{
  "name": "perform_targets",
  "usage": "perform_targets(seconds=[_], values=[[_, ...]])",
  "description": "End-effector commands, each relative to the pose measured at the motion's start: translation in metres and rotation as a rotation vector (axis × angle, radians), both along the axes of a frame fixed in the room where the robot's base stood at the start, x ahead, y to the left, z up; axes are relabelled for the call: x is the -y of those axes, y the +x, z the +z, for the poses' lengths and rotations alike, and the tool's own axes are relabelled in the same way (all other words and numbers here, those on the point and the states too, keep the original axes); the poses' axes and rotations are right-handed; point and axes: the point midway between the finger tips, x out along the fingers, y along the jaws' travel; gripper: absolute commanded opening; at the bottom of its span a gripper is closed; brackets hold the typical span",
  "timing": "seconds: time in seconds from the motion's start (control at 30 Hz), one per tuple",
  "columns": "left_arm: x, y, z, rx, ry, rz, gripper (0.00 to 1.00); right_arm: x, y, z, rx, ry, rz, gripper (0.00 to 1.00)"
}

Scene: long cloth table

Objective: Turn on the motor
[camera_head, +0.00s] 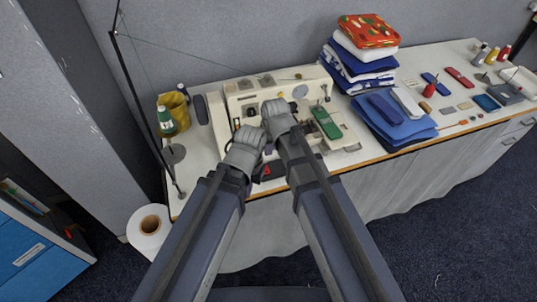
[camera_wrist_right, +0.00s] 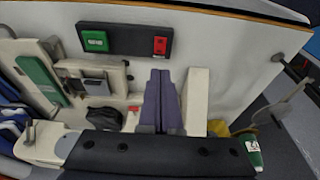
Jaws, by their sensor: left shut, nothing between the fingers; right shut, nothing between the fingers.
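The motor switch is a dark box with a green button (camera_wrist_right: 95,41) and a red button (camera_wrist_right: 160,45), plain in the right wrist view. In the head view, the red button (camera_head: 267,171) shows near the table's front edge, just beyond the lower arm. The cream sewing machine (camera_head: 240,97) stands behind both grippers. My right gripper (camera_head: 278,118) is over the machine's front; in its wrist view its fingers (camera_wrist_right: 159,80) are shut and empty, pointing toward the switch box, apart from both buttons. My left gripper (camera_head: 246,148) is shut, lower and to the left; its fingertips are mostly hidden.
A green item (camera_head: 326,122) lies right of the grippers on the machine. Folded cloths (camera_head: 395,120) and a fabric stack (camera_head: 360,65) stand further right. A thread stand (camera_head: 172,155), a green spool (camera_head: 166,120) and a yellow container (camera_head: 177,104) are at the left.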

Motion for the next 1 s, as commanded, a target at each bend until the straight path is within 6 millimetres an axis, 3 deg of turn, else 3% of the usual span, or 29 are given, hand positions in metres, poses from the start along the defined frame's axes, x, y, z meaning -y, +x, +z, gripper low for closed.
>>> perform_targets(seconds=[0.67,0.8,1.0], values=[[0.0,0.0,-0.094,0.0,0.0,0.001,0.0,-0.007,0.02,-0.094,0.0,0.0,0.0,0.0],[0.0,0.0,-0.112,0.0,0.0,0.001,0.0,-0.006,0.017,-0.112,0.0,0.0,0.0,0.0],[0.0,0.0,-0.126,0.0,0.0,0.001,0.0,-0.005,0.015,-0.126,0.0,0.0,0.0,0.0]])
